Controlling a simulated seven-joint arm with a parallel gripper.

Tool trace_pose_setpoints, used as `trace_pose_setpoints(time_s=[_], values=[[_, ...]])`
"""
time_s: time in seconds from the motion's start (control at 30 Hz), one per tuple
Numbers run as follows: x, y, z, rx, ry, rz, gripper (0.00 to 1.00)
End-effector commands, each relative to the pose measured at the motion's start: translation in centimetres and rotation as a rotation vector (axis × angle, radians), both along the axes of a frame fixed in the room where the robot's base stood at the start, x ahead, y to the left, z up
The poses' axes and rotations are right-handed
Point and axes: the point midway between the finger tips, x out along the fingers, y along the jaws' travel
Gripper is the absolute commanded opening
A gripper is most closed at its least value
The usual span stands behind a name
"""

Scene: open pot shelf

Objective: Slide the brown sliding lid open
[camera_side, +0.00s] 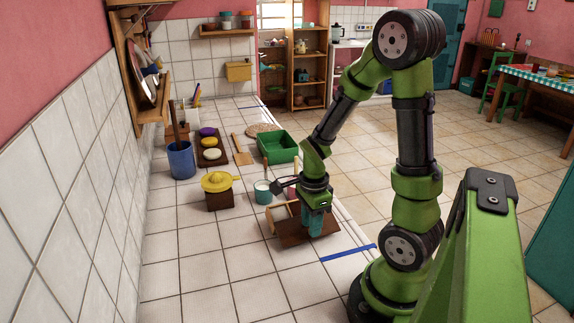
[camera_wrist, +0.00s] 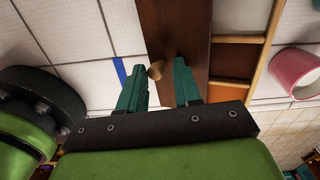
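Whether the fingertips reach down to the knob's height I cannot tell.
A pink cup (camera_wrist: 297,72) stands close to the box's right in the wrist view. A teal cup (camera_side: 263,193), a yellow juicer on a brown block (camera_side: 219,198) and a green bin (camera_side: 277,146) stand beyond the box. Tiles at the front left are clear.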

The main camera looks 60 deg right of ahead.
Motion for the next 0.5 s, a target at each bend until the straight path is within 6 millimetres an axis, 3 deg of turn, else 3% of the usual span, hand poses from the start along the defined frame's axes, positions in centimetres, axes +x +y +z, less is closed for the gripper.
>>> trace_pose_setpoints(time_s=[0.5], values=[[0.36,-0.64,0.07,-0.006,-0.002,-0.006,0.32]])
